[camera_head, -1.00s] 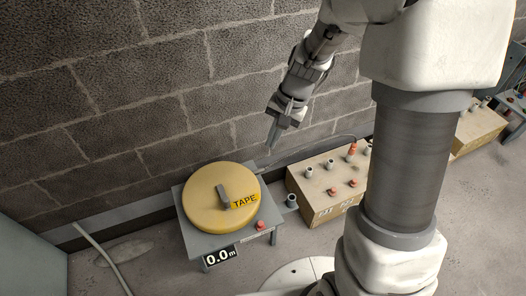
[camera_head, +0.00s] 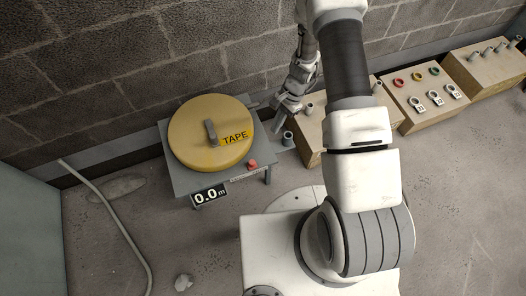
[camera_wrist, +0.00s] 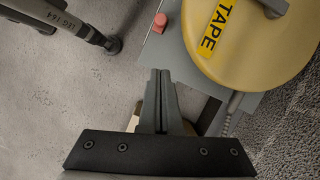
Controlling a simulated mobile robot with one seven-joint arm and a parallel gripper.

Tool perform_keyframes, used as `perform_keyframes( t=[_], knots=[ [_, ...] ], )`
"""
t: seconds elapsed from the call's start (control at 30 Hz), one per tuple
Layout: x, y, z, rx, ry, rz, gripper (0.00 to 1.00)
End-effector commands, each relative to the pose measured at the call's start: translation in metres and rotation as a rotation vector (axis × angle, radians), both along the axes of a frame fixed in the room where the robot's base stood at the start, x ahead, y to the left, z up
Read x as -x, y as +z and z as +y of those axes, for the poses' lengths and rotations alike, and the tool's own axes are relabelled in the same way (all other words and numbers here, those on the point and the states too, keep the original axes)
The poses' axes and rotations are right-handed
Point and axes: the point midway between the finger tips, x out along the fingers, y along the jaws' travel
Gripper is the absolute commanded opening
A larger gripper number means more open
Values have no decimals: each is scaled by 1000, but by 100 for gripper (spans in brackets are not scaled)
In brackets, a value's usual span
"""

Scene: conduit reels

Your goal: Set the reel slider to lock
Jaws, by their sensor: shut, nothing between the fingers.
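The yellow reel (camera_head: 185,128), with a grey handle and a TAPE label, sits on a grey stand (camera_head: 183,182) in the head view. Its display (camera_head: 209,195) reads 0.0 m. A red button (camera_head: 252,163) is on the stand's front right corner. In the wrist view the reel (camera_wrist: 262,58) is at upper right and the red button (camera_wrist: 160,22) at the top. My gripper (camera_head: 277,122) is just right of the stand; in the wrist view its fingers (camera_wrist: 160,72) are together and empty, pointing at the stand's edge. I cannot make out the slider clearly.
A wooden box (camera_head: 308,132) with grey pegs stands right of the stand, partly behind my arm. More boxes (camera_head: 420,106) line the wall. A grey cylinder (camera_head: 287,139) is beside the stand. A pale hose (camera_head: 112,208) lies on the floor at left.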

Motion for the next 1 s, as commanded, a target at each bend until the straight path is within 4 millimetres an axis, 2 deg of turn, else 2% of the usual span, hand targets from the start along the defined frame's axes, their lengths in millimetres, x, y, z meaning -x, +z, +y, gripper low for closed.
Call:
perform_keyframes(
  t=[0.03,0.13,0.5,0.63,0.77,1.0],
  knots=[
    [2,-9,0,2,-7,9,0],
    [4,-17,-1,5,-17,16,0],
    [5,-18,-1,5,-19,18,0],
    [7,-26,2,4,-19,19,0],
    [11,-45,7,5,-18,21,0],
    [22,-94,23,4,-19,22,0]
  ],
)
